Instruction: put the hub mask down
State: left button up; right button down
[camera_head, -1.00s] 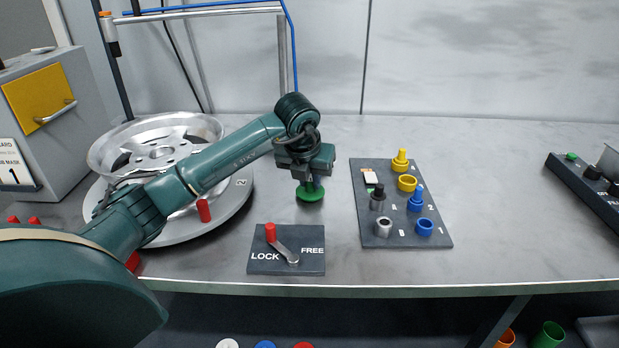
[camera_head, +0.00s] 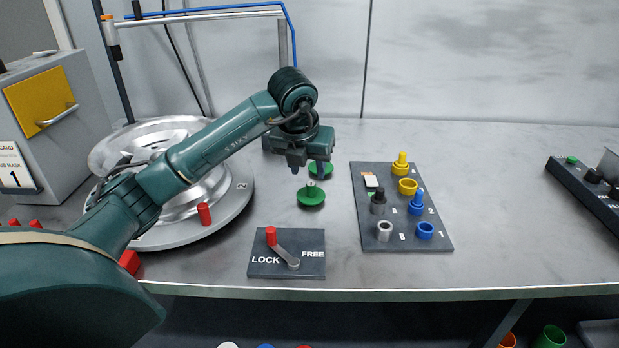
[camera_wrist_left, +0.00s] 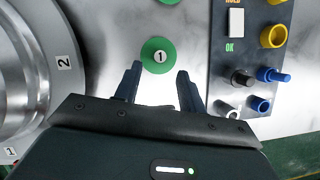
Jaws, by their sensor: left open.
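The hub mask, a green disc (camera_head: 311,196) with a small grip on top, lies flat on the grey table, between the turntable and the dark panel. In the left wrist view the green disc (camera_wrist_left: 150,60) shows a white "1" and sits just beyond the fingertips. My left gripper (camera_head: 308,171) is open and empty, above and slightly behind the disc, apart from it. Its two spread fingers also show in the left wrist view (camera_wrist_left: 159,69). A second green disc (camera_head: 322,169) lies farther back, partly hidden by the gripper. My right gripper is not in view.
A metal wheel rim (camera_head: 110,156) stands on a round turntable (camera_head: 232,205) at left. A LOCK/FREE lever plate (camera_head: 262,266) is at the front. A dark panel (camera_head: 400,236) with coloured plugs and rings is at right.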

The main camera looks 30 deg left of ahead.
pick_arm(q)
jog(key=v, duration=0.6)
jog(key=shift+s+r, duration=0.1)
